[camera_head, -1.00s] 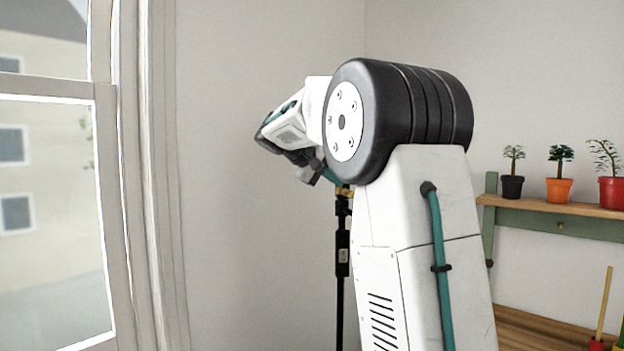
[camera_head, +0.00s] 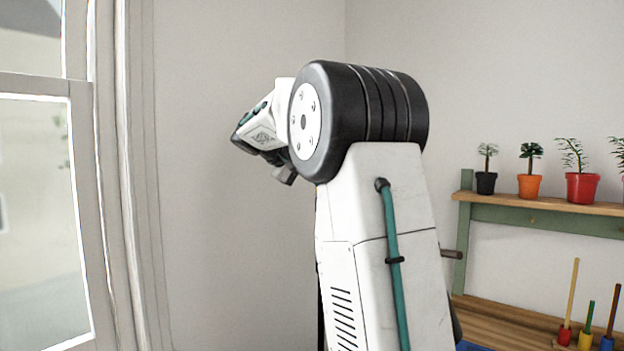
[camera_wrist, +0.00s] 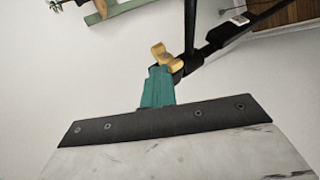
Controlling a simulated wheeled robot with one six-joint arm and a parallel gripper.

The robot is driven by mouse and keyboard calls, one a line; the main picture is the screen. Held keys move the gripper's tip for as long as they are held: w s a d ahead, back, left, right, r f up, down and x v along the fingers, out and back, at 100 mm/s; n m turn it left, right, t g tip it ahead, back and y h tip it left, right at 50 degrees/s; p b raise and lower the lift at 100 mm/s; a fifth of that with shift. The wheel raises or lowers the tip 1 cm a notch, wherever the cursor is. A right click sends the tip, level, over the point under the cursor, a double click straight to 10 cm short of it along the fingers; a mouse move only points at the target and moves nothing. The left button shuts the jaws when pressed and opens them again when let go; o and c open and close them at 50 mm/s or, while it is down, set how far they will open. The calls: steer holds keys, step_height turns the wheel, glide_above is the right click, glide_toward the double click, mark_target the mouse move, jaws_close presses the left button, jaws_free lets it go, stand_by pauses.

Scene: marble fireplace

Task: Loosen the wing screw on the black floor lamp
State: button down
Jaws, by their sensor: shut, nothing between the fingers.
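In the wrist view, the black floor lamp's pole (camera_wrist: 190,25) and a black tube joined to it (camera_wrist: 245,30) meet at a dark clamp. The yellow, brass-like wing screw (camera_wrist: 161,55) sticks out from that clamp. My gripper (camera_wrist: 160,72) is teal and shut, with nothing between its fingers. Its tips are right at the near side of the wing screw. I cannot tell whether they touch it. In the head view, my arm hides the wing screw and the gripper's fingertips. Only a thin dark strip, probably the lamp pole (camera_head: 320,305), shows beside my arm.
A green shelf with a wooden top (camera_head: 540,209) holds several potted plants at the right. Below it is a wooden surface (camera_head: 505,325) with coloured posts. A window (camera_head: 40,200) is at the left. The wall between window and arm is bare.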

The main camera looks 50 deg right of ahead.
steer(key=shift+r, duration=0.15)
steer(key=w+a+r, duration=0.2)
steer(key=a+r, duration=0.6)
steer(key=r, duration=0.2)
steer(key=shift+w+a, duration=0.25)
steer(key=shift+w, duration=0.15)
